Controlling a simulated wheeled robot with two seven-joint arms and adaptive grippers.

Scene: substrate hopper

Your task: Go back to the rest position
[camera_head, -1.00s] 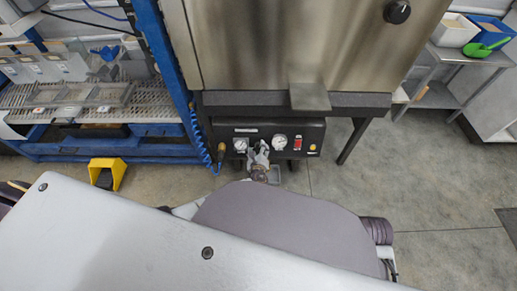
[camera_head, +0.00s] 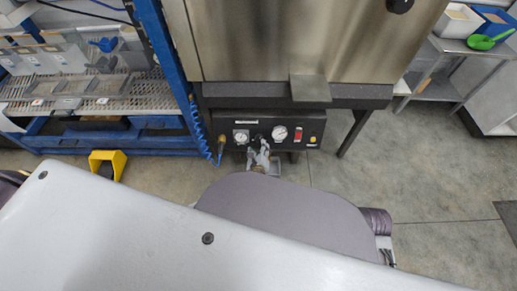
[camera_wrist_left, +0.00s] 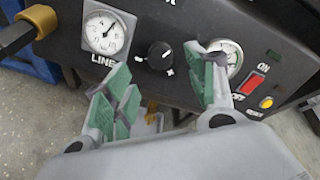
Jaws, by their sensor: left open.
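My left gripper (camera_head: 258,158) is in front of the black control panel (camera_head: 290,131) under the steel hopper. In the left wrist view the gripper (camera_wrist_left: 165,92) has its two green-padded fingers apart with nothing between them. A black knob (camera_wrist_left: 160,56) shows in the gap between the fingers, beyond the tips. The gauge marked LINE (camera_wrist_left: 105,32) is left of the knob, and a second gauge (camera_wrist_left: 226,55) is partly hidden behind the right finger. My right gripper is not in view.
The steel hopper (camera_head: 290,40) stands above the panel. A blue frame with a perforated shelf (camera_head: 20,108) is at left, with a yellow foot pedal (camera_head: 112,164) on the floor. A steel table (camera_head: 450,47) stands at right. The floor (camera_head: 420,170) at right is clear.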

